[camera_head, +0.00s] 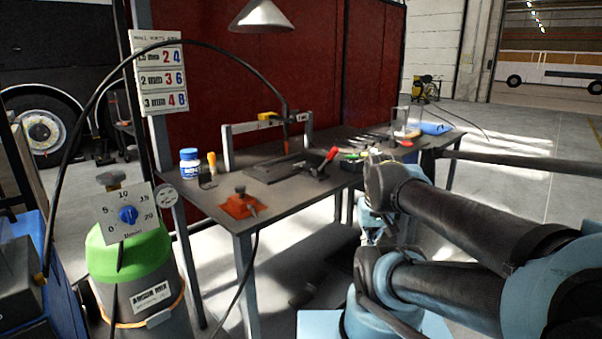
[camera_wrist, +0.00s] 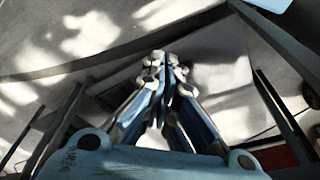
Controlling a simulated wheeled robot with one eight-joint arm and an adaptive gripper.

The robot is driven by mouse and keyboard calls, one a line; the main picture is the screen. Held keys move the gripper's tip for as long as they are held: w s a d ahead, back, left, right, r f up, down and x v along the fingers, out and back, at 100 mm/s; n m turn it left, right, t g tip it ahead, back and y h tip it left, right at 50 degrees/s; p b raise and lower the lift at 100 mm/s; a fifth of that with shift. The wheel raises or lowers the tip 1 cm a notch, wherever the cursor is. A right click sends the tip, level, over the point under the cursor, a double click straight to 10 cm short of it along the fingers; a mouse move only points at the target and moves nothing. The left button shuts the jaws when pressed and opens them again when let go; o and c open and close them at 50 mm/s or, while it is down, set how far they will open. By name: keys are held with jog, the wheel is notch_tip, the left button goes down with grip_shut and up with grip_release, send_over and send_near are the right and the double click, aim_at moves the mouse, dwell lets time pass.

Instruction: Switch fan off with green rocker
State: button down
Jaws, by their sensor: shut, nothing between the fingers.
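I cannot pick out a fan or a green rocker in either view. My gripper (camera_wrist: 160,62) shows in the wrist view with its fingers together and nothing between them. It points over pale, sunlit floor, with dark bars on both sides. In the head view my arm reaches in from the right, and its end hangs in front of the workbench (camera_head: 215,208) near its right front part. The arm hides some of the bench there.
A green-topped cylinder (camera_head: 130,259) with a blue-knobbed dial plate (camera_head: 126,213) stands at left. The bench bears an orange block (camera_head: 242,205), a blue-white jar (camera_head: 190,159), a red-handled clamp (camera_head: 323,165) and several small tools. A lamp (camera_head: 262,15) hangs above. Open floor lies at right.

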notch_tip(320, 180, up, 31)
jog(key=m+g+h, duration=0.2)
jog(key=m+g, duration=0.2)
jog(key=m, duration=0.5)
send_over(352, 156)
jog(key=w, duration=0.4)
jog(key=x, duration=0.9)
jog(key=a+x, duration=0.1)
jog(key=x, duration=0.3)
jog(key=shift+f, duration=0.5)
jog(key=shift+s+d, duration=0.1)
